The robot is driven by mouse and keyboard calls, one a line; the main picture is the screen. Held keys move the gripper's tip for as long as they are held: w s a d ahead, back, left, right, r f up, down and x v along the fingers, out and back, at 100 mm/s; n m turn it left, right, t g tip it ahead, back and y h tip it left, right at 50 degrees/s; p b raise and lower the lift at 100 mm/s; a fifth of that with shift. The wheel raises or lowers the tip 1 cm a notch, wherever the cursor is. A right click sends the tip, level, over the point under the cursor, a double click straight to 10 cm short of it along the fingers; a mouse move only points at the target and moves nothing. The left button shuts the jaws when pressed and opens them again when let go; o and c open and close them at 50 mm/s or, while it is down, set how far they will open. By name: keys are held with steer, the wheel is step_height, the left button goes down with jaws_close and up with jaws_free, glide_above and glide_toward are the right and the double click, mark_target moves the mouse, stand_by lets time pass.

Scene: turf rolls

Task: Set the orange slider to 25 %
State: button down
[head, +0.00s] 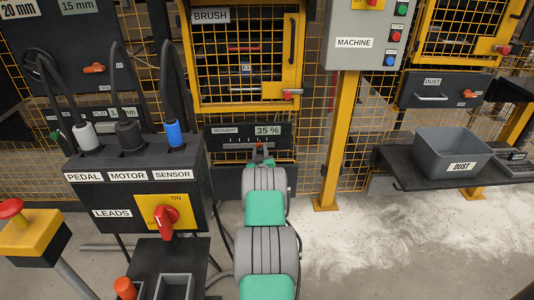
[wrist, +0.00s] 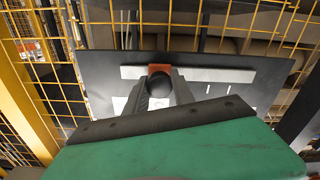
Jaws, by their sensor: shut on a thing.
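The orange slider (wrist: 160,69) shows between my fingertips in the wrist view, on a pale horizontal track of a dark panel. My gripper (wrist: 159,80) is shut on it, with a dark round part in front of the orange. In the head view, the panel labelled DRAUGHT (head: 224,131) has a display reading 35 % (head: 267,130). Below the display is a row of white tick marks. My gripper (head: 262,153) reaches the panel's lower right part there. My arm and gripper hide most of the slider in the head view.
A yellow mesh fence and BRUSH door (head: 245,55) stand behind and above the panel. A leads box (head: 135,185) with a red switch stands to the left. A yellow post (head: 339,140) and grey DUST bin (head: 450,152) are to the right. White dust lies on the floor.

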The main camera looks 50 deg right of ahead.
steer(key=shift+w+a+b, duration=0.3)
steer(key=shift+w+a, duration=0.75)
steer(key=shift+w, duration=0.1)
steer(key=c, duration=1.1)
jaws_free()
steer(key=shift+o, duration=0.2)
steer(key=shift+s, duration=0.1)
steer(key=p, duration=0.3)
glide_toward(253, 145)
steer(key=v, duration=0.3)
steer(key=shift+d+r, duration=0.1)
steer(key=shift+d, duration=0.05)
